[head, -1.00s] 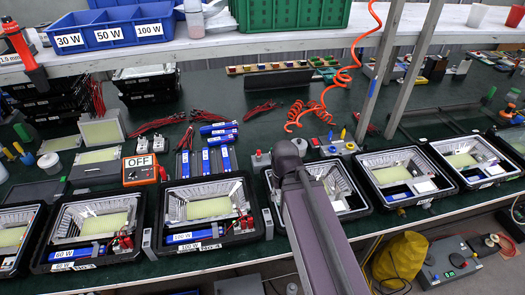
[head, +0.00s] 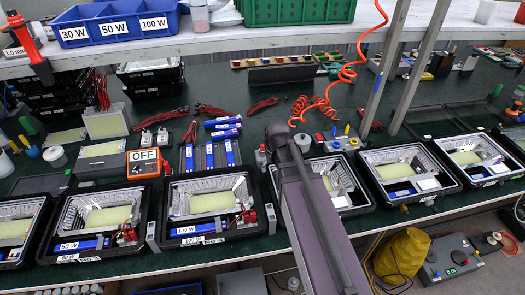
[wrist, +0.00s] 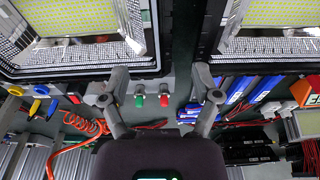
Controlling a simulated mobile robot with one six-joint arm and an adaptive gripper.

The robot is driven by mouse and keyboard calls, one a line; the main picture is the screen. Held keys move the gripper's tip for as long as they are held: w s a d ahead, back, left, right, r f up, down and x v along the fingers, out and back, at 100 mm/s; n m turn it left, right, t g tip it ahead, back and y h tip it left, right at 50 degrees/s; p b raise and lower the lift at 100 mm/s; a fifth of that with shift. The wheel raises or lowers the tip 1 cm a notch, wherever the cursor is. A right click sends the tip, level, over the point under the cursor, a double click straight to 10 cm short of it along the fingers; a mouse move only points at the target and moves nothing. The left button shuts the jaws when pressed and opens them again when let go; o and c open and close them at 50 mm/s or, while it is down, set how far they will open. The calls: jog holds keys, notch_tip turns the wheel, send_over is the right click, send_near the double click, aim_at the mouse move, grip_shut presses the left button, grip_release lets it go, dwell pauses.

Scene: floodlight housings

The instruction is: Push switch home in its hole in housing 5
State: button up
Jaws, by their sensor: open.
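A row of black floodlight housings with yellow panels runs along the front of the bench.
A green button (wrist: 140,100) and a red button (wrist: 164,100) show between my fingers in the wrist view. A coiled red hose (head: 318,105) hangs behind my arm. Slanted metal posts (head: 420,68) rise on the right. An orange OFF box (head: 144,163) stands left.

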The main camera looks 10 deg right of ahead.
aim_at(263, 148)
jog(key=w+r+t, duration=0.2)
jog(key=w, duration=1.2)
jog(key=shift+w+t+p, duration=0.35)
jog(key=shift+t, duration=0.05)
jog(key=b+x, duration=0.8)
jog(key=shift+w+f, duration=0.1)
jog(key=shift+f, duration=0.15)
jog(key=shift+f, duration=0.1)
jog(key=shift+b+x, duration=2.45)
jog(key=shift+x, duration=0.1)
jog(key=shift+a, duration=0.1)
grip_shut()
